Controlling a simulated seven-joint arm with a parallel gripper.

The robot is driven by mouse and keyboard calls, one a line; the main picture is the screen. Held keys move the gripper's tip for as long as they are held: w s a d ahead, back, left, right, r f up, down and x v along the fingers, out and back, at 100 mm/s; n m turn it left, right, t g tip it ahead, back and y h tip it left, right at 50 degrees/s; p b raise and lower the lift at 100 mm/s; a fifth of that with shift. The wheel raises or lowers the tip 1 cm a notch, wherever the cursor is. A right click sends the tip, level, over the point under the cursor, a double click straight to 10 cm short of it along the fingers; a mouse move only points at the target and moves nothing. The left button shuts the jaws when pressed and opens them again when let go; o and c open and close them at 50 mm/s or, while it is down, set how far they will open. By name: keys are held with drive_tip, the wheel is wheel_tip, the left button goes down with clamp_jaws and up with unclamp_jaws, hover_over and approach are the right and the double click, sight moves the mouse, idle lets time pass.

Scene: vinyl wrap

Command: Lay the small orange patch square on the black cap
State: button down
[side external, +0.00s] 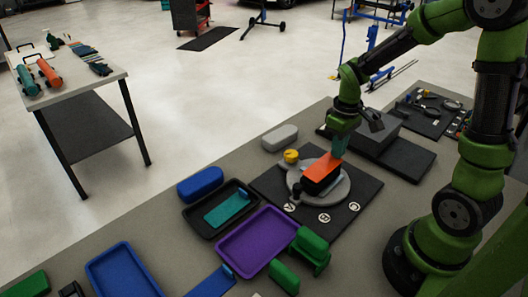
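The orange patch (323,168) lies over the top of a black block (320,187), which appears to be the black cap. Some black shows below its near edge, and I cannot tell whether the patch sits flat and square. The block stands on a grey round disc (341,194) on a black mat. My gripper (338,153) is directly above the far end of the patch, pointing down, with a teal part at its tip. Its fingers are too small to tell whether they are open, hold something or touch the patch.
A yellow knob (291,156) stands beside the disc. A black tray (204,231) with a teal piece, a purple tray (233,252) and green blocks (310,248) lie nearer. A dark grey box (372,136) stands right of my gripper. White lettered circles mark the mat (352,223).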

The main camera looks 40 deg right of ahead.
drive_tip(key=shift+f, duration=0.25)
drive_tip(key=shift+f, duration=0.3)
idle(0.9)
drive_tip(key=c, duration=1.2)
unclamp_jaws()
drive_tip(key=shift+c, duration=0.2)
wheel_tip(320, 180, up, 16)
drive_tip(key=s+a+r+m+t+y, duration=0.1)
drive_tip(key=s+a+m+t, duration=0.3)
drive_tip(key=a, duration=0.9)
drive_tip(key=s+t+y, duration=0.1)
drive_tip(key=s+t, duration=0.1)
drive_tip(key=t, duration=0.1)
drive_tip(key=shift+s, duration=0.35)
